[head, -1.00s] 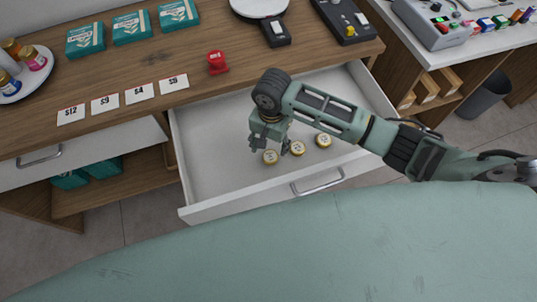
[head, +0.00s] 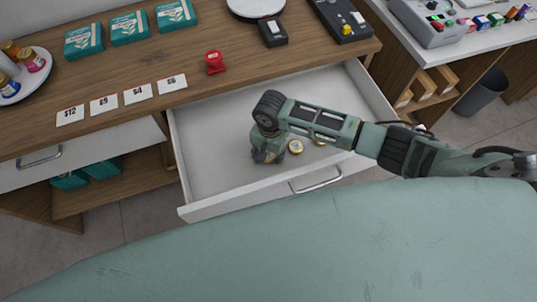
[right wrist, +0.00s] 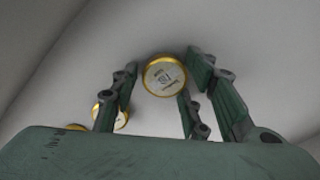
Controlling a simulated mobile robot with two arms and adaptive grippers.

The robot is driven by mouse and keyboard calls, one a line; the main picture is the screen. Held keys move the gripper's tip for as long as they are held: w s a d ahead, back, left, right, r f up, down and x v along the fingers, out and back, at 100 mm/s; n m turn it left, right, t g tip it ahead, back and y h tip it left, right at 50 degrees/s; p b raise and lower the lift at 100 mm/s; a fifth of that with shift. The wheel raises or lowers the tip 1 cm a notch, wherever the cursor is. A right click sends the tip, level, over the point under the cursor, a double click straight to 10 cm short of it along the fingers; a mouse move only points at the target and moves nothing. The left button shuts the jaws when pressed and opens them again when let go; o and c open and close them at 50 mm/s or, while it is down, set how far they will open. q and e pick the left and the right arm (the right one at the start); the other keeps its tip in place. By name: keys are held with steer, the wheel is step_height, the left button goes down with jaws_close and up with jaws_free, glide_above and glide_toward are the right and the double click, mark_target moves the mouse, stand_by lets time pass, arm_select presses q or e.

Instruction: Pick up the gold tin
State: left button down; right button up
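Small round tins with gold rims and pale labelled lids lie in the open white drawer. In the head view, one gold tin (head: 295,146) lies just right of my right gripper (head: 265,158), and another tin (head: 320,142) is partly under my arm. My right gripper points down low in the drawer and hides a third tin there. In the right wrist view, that tin (right wrist: 164,76) lies between the spread fingertips, close to the right one. A second tin (right wrist: 121,117) is behind the left finger, and a third (right wrist: 76,127) barely shows. My left gripper is not in view.
The open drawer (head: 205,160) has raised walls and a front handle (head: 316,180). The wooden counter (head: 110,70) above holds price cards, teal boxes (head: 130,27) and a red object (head: 215,62). The drawer's left part is empty.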

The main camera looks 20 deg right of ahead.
steer(key=c, duration=0.6)
steer(key=shift+c, duration=0.2)
